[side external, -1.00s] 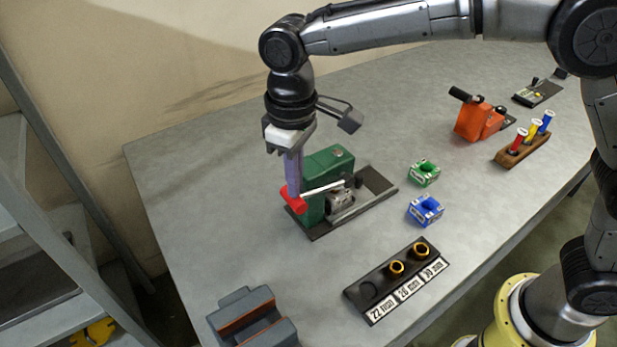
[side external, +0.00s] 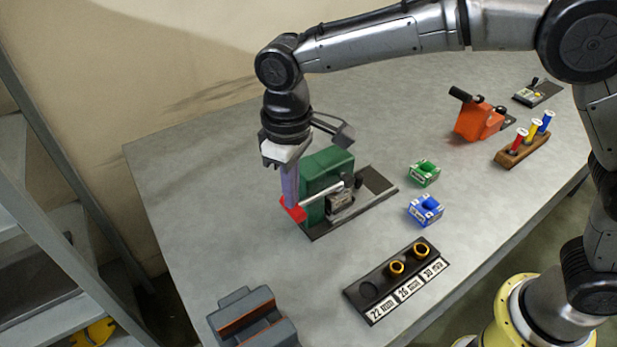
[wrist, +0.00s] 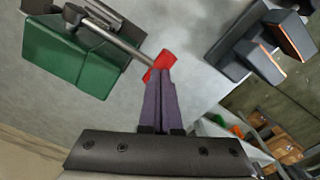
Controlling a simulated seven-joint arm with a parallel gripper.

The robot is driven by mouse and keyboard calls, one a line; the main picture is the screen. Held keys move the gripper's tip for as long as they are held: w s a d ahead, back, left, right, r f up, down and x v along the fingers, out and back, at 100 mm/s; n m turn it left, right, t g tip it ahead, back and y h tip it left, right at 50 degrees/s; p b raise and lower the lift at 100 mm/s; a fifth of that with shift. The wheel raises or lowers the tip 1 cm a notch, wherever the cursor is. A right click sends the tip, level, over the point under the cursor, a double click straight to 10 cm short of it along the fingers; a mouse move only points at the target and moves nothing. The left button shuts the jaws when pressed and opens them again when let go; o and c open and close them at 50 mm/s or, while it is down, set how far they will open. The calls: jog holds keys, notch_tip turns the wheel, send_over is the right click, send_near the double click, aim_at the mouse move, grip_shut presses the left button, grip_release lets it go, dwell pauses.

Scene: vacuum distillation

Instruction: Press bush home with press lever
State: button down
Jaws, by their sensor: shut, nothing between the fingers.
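The green press (side external: 328,172) stands on a dark base plate on the table. Its steel lever (side external: 322,191) slopes down to the left and ends in a red handle (side external: 292,209). My gripper (side external: 291,204) is shut and empty, pointing down, with its purple fingertips at the red handle. In the wrist view the fingertips (wrist: 160,80) meet the red handle (wrist: 160,64), and the green press body (wrist: 85,60) is at upper left. A small grey block (side external: 340,204) sits under the lever by the press; the bush in it cannot be made out.
A black rack (side external: 366,289) labelled 22, 26 and 30 mm holds two brass rings; its 22 slot is empty. Green (side external: 424,173) and blue (side external: 425,210) blocks lie right of the press. A grey vise-like block (side external: 254,318) is at front left. An orange tool (side external: 478,121) stands behind.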

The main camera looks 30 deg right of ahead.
aim_at(292, 213)
jog(key=shift+a+f, duration=0.1)
jog(key=shift+f, duration=1.05)
jog(key=shift+a, duration=0.1)
jog(key=shift+f, duration=1.4)
